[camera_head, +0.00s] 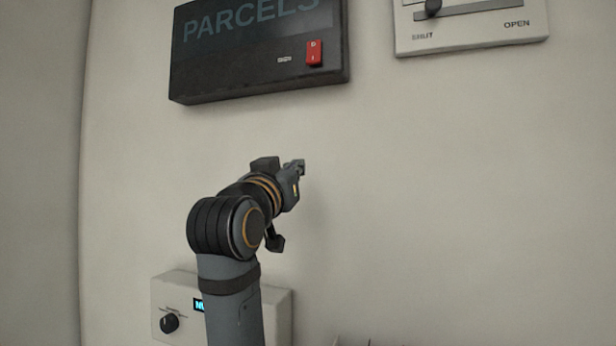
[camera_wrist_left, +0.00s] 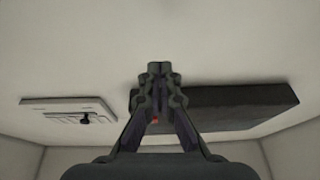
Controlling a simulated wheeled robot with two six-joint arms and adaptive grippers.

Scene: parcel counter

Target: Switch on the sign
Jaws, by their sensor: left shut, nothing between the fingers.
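The sign (camera_head: 235,75) is a dark box on the wall with the word PARCELS in dim, unlit-looking letters. A red rocker switch (camera_head: 314,53) sits at its lower right, marked with a D-like sign above and an I below. My left gripper (camera_head: 300,167) is shut and empty, below the sign and its switch. In the left wrist view the shut fingers (camera_wrist_left: 158,72) cover part of the sign (camera_wrist_left: 235,108), and a small bit of the red switch (camera_wrist_left: 155,121) shows between them. My right gripper is in neither view.
A white slider panel (camera_head: 480,36) marked SHUT and OPEN is on the wall at the upper right; its dark knob (camera_head: 433,8) is near the left end. A pale box (camera_head: 277,312) with a dark dial and a small lit display is low, partly behind my left arm. The wall between is bare.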

